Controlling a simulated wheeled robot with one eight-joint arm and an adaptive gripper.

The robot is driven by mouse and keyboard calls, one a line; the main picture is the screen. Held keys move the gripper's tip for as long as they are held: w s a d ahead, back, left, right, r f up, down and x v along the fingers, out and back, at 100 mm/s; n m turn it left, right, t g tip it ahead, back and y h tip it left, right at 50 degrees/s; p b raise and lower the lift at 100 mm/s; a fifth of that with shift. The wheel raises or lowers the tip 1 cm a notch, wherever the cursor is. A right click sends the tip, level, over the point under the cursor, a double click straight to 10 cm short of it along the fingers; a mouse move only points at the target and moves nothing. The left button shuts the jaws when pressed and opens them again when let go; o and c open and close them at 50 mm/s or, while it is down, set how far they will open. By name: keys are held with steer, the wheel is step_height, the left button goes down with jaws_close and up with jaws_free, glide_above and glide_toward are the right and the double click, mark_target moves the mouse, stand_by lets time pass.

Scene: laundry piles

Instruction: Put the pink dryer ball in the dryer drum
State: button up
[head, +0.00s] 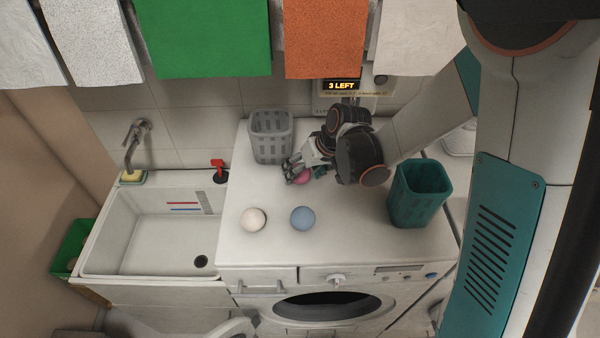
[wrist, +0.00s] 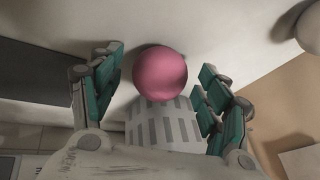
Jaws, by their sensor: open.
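The pink dryer ball (head: 301,177) lies on the white machine top, partly hidden by my gripper in the head view. In the wrist view the pink ball (wrist: 160,73) sits between the two spread fingers, with gaps on both sides. My gripper (head: 298,174) is open around the ball and not closed on it. Its fingers also show in the wrist view (wrist: 160,95). The dryer drum opening (head: 330,304) is the dark round hole in the front of the machine, below the top's front edge. Its door (head: 228,330) appears swung open to the left.
A white ball (head: 253,219) and a blue ball (head: 302,218) lie near the front of the top. A grey basket (head: 270,137) stands behind left, and a teal basket (head: 418,193) stands at the right. A sink (head: 150,235) is left. Towels (head: 205,38) hang above.

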steer(key=shift+c, duration=0.4)
steer(key=c, duration=1.1)
